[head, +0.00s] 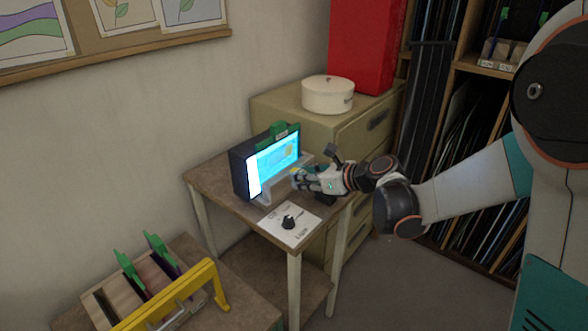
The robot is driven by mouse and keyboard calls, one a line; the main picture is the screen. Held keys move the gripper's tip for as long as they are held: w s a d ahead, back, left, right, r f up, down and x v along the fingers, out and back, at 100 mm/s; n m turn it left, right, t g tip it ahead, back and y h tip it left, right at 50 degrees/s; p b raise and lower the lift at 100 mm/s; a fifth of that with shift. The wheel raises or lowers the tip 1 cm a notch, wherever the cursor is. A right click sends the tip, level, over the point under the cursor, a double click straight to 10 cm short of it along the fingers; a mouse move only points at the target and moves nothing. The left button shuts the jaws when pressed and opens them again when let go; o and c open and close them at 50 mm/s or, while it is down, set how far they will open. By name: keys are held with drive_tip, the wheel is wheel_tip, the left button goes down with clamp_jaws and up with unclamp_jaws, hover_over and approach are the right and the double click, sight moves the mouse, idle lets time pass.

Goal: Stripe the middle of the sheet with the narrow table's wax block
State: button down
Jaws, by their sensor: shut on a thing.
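A green piece (285,130) sits on the frame's top. A cabinet (338,132) with a round white box (327,94) stands behind. A yellow-handled rack (190,290) is lower left.

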drive_tip(key=shift+w+a, duration=0.1)
drive_tip(key=shift+a, duration=0.05)
drive_tip(key=w+a, duration=0.4)
drive_tip(key=a, duration=0.1)
drive_tip(key=shift+a+f+b, duration=0.15)
drive_tip(key=shift+f+b, duration=0.05)
drive_tip(key=shift+b, duration=0.15)
idle(0.4)
drive_tip(key=shift+w+a, duration=0.7)
drive_tip(key=shift+a, duration=0.1)
idle(0.8)
drive_tip(key=shift+w+d, duration=0.8)
drive_tip(key=shift+w, duration=0.2)
drive_tip(key=shift+w+d, duration=0.8)
drive_tip(key=shift+w, duration=0.25)
drive_tip(key=shift+w+d, duration=0.8)
drive_tip(key=shift+w, duration=0.2)
drive_tip(key=shift+s+a, duration=0.8)
drive_tip(key=shift+s, duration=0.25)
drive_tip(key=shift+s+a, duration=0.85)
drive_tip(key=shift+s, duration=0.15)
drive_tip(key=shift+s+a, duration=0.8)
drive_tip(key=shift+s, duration=0.25)
drive_tip(key=shift+d, duration=0.1)
drive_tip(key=shift+s+d+r, duration=0.1)
drive_tip(key=shift+s+d, duration=0.8)
drive_tip(key=shift+d, duration=0.25)
drive_tip(key=shift+s+d, duration=0.9)
drive_tip(key=shift+d, duration=0.25)
